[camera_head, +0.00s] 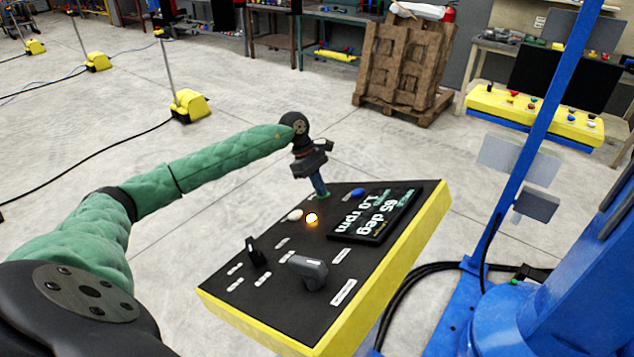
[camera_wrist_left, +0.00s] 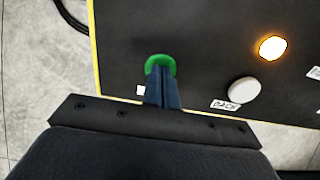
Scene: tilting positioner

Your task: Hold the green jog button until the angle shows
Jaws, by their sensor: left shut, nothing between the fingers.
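The green jog button (camera_wrist_left: 160,62) sits near the edge of the black control panel (camera_head: 285,255), which has a yellow rim. My left gripper (camera_head: 322,193) is shut, with its fingertips at the green button and covering part of it. In the left wrist view the closed fingers (camera_wrist_left: 163,88) overlap the button's lower part. I cannot tell how far the button is pressed. The display (camera_head: 375,215) on the panel reads 65 deg and 1.0 rpm. My right gripper is not in view.
A lit orange lamp (camera_head: 312,218), a white button (camera_head: 295,215), a blue button (camera_head: 357,193), a black switch (camera_head: 254,252) and a grey lever (camera_head: 308,271) sit on the panel. A blue machine frame (camera_head: 535,120) stands at the right. A pallet stack (camera_head: 405,65) is behind.

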